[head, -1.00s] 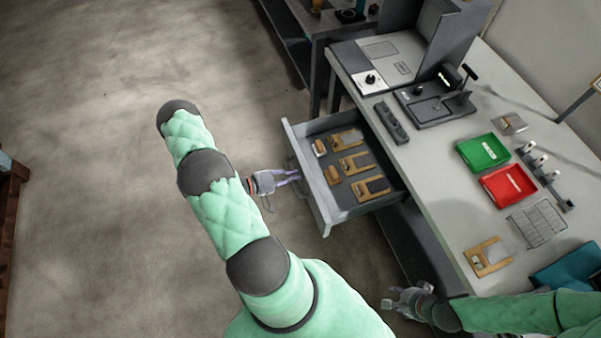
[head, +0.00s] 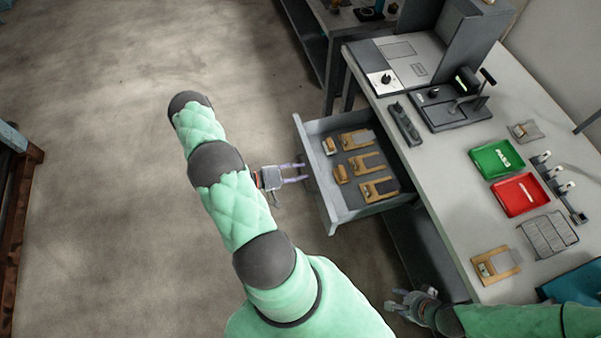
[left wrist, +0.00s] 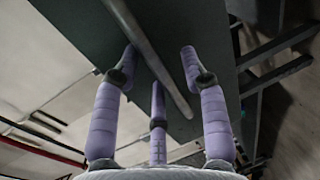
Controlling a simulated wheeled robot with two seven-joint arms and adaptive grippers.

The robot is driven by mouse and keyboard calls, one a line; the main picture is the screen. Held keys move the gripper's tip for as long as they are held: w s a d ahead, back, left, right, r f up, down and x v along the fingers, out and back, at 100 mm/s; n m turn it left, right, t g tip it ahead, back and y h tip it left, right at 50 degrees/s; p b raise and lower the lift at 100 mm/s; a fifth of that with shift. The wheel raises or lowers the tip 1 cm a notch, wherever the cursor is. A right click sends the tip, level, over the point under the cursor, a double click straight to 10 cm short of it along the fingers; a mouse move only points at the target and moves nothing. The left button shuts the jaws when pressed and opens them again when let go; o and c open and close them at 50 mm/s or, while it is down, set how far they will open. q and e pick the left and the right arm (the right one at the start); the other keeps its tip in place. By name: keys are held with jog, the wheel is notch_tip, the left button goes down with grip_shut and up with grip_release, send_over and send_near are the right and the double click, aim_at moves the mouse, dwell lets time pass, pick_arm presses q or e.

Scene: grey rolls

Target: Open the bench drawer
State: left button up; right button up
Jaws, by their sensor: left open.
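The bench drawer (head: 325,198) is pulled well out from the left side of the bench and shows its contents in the head view. My left gripper (head: 306,172) is at the outside of the drawer front, fingers pointing at it. In the left wrist view, the bar handle (left wrist: 150,55) crosses the dark drawer front (left wrist: 85,25) between the spread fingers of my left gripper (left wrist: 158,65). The gripper is open; whether a finger touches the bar I cannot tell. My right gripper (head: 393,299) is low beside the bench's near end, its fingers apart and empty.
The floor (head: 95,200) to the left is open.

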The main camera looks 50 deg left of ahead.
pick_arm(q)
jog(key=v, duration=1.1)
jog(key=shift+s, duration=0.2)
jog(key=shift+s+a, duration=0.1)
jog(key=shift+a, duration=0.05)
